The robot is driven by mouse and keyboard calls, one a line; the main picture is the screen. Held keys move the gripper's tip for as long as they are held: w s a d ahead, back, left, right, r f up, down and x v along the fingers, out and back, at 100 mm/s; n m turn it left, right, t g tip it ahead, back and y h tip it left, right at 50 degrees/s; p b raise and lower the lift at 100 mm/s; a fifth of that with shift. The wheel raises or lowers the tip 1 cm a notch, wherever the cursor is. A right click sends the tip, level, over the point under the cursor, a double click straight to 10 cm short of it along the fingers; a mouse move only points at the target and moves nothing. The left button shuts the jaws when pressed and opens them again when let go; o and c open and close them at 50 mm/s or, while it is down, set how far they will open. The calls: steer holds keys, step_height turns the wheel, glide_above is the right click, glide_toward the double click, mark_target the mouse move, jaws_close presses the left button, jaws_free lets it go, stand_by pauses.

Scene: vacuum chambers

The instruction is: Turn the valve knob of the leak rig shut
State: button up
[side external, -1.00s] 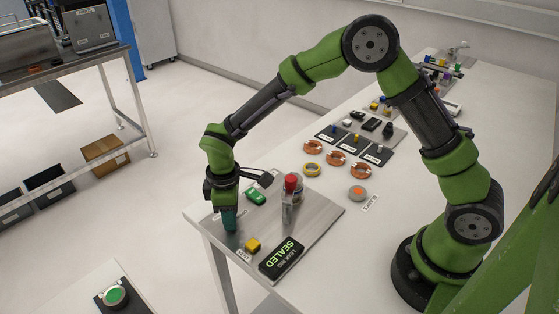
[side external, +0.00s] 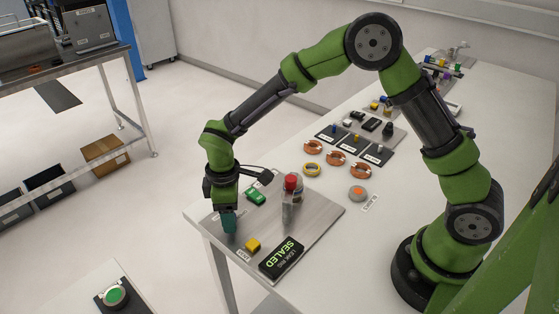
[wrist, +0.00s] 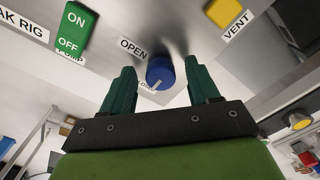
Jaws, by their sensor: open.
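The blue valve knob (wrist: 160,73) is in the wrist view, between my two fingers, with a gap on either side. A white mark on it points to the lower left of the picture, towards a partly hidden small label. An OPEN label (wrist: 132,48) is at its upper left. My gripper (side external: 229,222) is open, pointing down over the left part of the leak rig plate (side external: 318,214); it hides the knob in the side view. The rig's display (side external: 282,258) reads SEALED in green.
The plate also carries a green ON/OFF switch (side external: 256,196), a yellow vent button (side external: 252,245) and an upright red-topped fitting (side external: 291,184). Copper rings (side external: 335,158) and a yellow ring (side external: 312,170) lie on the table behind. The table's left edge is close to my gripper.

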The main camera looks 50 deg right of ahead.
step_height(320, 180, up, 16)
steer(key=shift+r, duration=0.15)
stand_by(0.4)
